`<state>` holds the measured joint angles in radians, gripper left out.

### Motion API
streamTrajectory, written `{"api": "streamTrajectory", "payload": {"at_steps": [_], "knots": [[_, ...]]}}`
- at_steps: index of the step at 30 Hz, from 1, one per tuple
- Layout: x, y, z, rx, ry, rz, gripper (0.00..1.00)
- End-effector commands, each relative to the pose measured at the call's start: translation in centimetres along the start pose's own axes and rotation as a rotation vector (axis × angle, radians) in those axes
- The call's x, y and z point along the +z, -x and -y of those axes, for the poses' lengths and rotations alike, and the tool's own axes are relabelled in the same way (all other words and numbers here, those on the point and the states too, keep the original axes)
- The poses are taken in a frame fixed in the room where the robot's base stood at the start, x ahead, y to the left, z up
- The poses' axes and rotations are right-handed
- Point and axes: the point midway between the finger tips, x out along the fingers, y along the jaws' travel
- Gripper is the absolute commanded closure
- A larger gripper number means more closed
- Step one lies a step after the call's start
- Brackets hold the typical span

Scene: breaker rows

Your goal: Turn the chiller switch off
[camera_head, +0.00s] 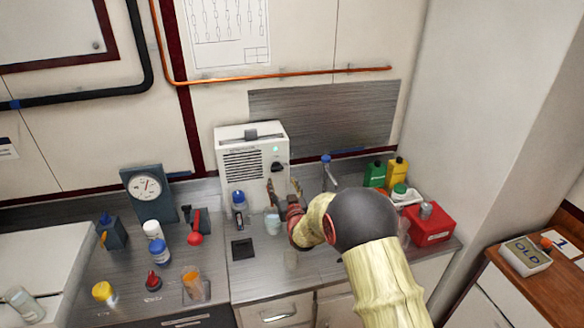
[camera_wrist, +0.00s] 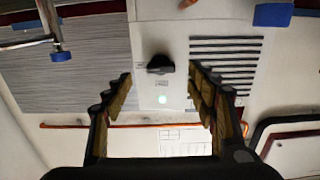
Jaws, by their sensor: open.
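The chiller is a white box (camera_head: 228,138) with a vent grille at the back of the counter. Its black switch (camera_head: 278,167) sits on the right of the front face, below a lit green light (camera_head: 276,149). In the wrist view, which is upside down, the switch (camera_wrist: 160,64) and the glowing light (camera_wrist: 162,98) lie between my fingers. The switch handle appears roughly horizontal there. My gripper (camera_head: 284,186) is open and empty, just in front of and slightly below the switch; its fingers (camera_wrist: 164,88) straddle the switch area without visible contact.
A blue-capped bottle (camera_head: 238,203) and a clear beaker (camera_head: 272,222) stand close below the gripper. A faucet (camera_head: 328,172) is to the right. A red box (camera_head: 430,224) and bottles crowd the right end. A gauge (camera_head: 148,188) and several jars stand left.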

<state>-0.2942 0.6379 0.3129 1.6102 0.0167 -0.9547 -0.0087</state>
Motion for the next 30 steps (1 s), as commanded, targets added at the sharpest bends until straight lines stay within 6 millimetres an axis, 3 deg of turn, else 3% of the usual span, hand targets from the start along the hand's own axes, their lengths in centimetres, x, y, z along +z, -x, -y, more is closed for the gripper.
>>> {"api": "streamTrajectory", "payload": {"at_steps": [5, 19, 30], "knots": [[-1.1, -0.7, 0.0, 0.001, 0.000, -0.039, 0.42], [-1.2, -6.8, 0.0, 0.001, 0.001, -0.037, 0.42], [-1.3, -7.7, 0.0, 0.001, 0.001, -0.036, 0.42]]}}
